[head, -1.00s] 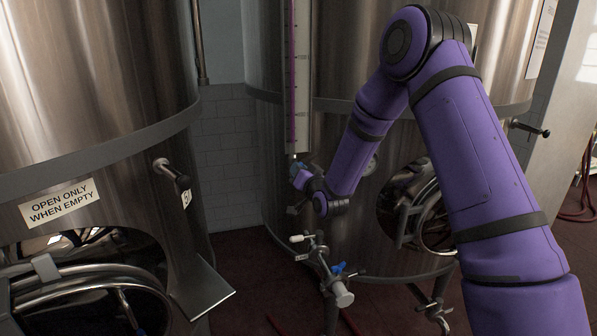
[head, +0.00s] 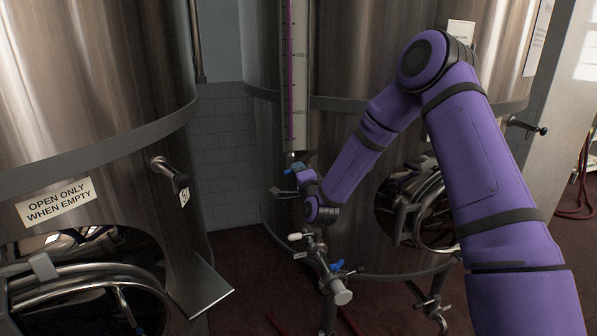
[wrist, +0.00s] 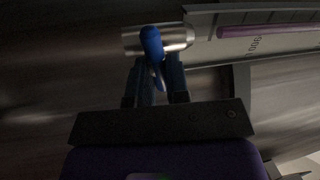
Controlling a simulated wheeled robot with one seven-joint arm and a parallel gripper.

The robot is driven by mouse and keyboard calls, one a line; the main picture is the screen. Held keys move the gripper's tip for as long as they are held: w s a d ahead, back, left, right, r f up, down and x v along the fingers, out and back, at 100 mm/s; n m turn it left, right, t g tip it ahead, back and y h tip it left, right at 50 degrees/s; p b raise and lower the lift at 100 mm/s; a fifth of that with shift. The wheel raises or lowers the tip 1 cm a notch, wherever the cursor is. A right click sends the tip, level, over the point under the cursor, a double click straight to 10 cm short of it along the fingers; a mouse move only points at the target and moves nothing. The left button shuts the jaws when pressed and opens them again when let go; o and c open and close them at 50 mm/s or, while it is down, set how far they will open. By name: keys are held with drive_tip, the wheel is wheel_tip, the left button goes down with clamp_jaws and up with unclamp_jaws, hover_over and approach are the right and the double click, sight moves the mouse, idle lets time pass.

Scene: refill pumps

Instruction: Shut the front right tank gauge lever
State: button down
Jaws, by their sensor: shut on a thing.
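The tank gauge is a tall white scale (head: 299,75) with a purple column on the front of the right steel tank. A blue lever (head: 290,171) sits at its foot, with its end sticking out to the left. In the wrist view the blue lever (wrist: 152,44) crosses a shiny metal valve body (wrist: 178,39), and its thinner part runs down between my fingers. My gripper (wrist: 158,82) is shut on the lever. In the head view my gripper (head: 303,176) is small and partly hidden by my own wrist.
Below my wrist, a metal pipe fitting (head: 318,252) with a white knob and another blue handle (head: 337,265) stands close. The left tank has a handle (head: 170,172) and a sloping metal plate (head: 203,288). Floor between the tanks is mostly clear.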

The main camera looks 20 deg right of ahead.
drive_tip(key=shift+f+m+h, duration=0.15)
drive_tip(key=shift+m+h, duration=0.25)
drive_tip(key=shift+m, duration=0.8)
drive_tip(key=c, duration=1.1)
unclamp_jaws()
drive_tip(key=s+f, duration=0.2)
drive_tip(key=s, duration=0.8)
drive_tip(key=shift+s, duration=0.35)
